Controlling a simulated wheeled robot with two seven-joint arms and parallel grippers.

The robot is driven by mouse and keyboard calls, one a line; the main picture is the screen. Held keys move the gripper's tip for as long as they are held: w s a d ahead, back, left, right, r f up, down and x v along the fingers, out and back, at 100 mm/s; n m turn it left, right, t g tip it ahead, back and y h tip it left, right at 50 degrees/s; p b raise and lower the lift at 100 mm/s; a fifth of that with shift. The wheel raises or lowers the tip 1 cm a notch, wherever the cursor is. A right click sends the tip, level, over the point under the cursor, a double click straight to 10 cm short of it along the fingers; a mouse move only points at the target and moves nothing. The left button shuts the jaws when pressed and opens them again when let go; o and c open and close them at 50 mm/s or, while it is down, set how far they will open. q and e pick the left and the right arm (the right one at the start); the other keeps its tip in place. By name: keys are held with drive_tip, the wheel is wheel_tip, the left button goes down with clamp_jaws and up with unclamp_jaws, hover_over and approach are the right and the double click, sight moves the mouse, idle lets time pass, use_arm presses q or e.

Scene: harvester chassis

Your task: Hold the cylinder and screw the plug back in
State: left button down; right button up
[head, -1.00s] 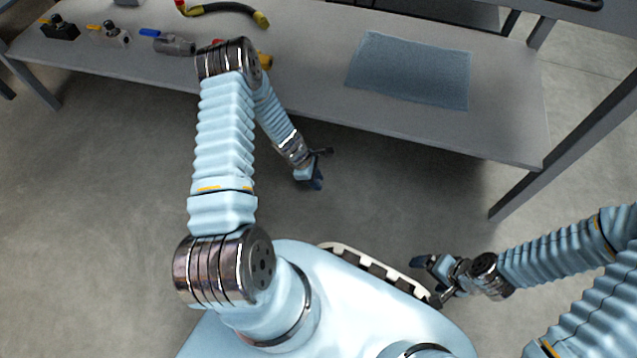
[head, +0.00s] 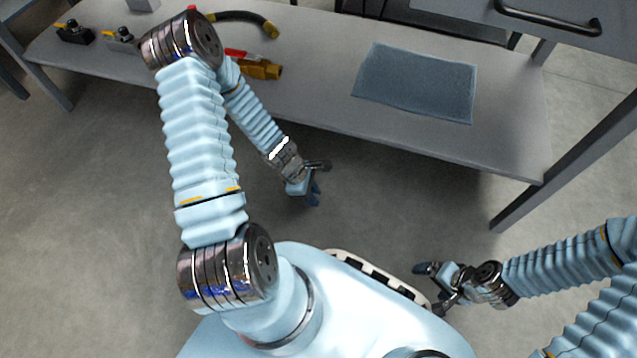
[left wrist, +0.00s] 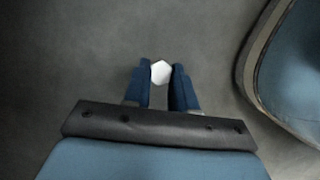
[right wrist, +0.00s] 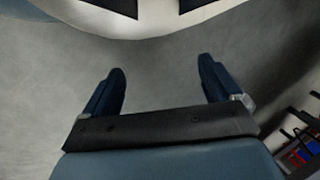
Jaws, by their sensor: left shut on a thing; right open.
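My left gripper (head: 313,190) is over the floor in front of the table. In the left wrist view my left gripper (left wrist: 159,78) is shut on a small white hexagonal piece (left wrist: 160,71), which looks like the head of the plug. The rest of this piece is hidden behind the fingers. My right gripper (head: 432,287) is low at the right beside my base. The right wrist view shows my right gripper (right wrist: 161,85) open and empty above the floor.
The grey table (head: 325,85) holds a blue mat (head: 415,85), a brass valve with a red handle (head: 258,68), a hose with yellow ends (head: 240,16), a black fitting (head: 75,33) and a grey fitting (head: 122,40). A drawer handle (head: 550,20) is at top right.

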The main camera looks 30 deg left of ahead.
use_arm(q)
drive_tip(key=s, duration=0.1)
drive_tip(key=s+d+r, duration=0.1)
drive_tip(key=s, duration=0.1)
drive_tip(key=s+r, duration=0.1)
drive_tip(key=s, duration=0.1)
drive_tip(key=shift+d+r, duration=0.15)
use_arm(e)
drive_tip(key=shift+f, duration=0.1)
use_arm(q)
drive_tip(key=shift+w, duration=0.1)
use_arm(e)
drive_tip(key=c, duration=0.7)
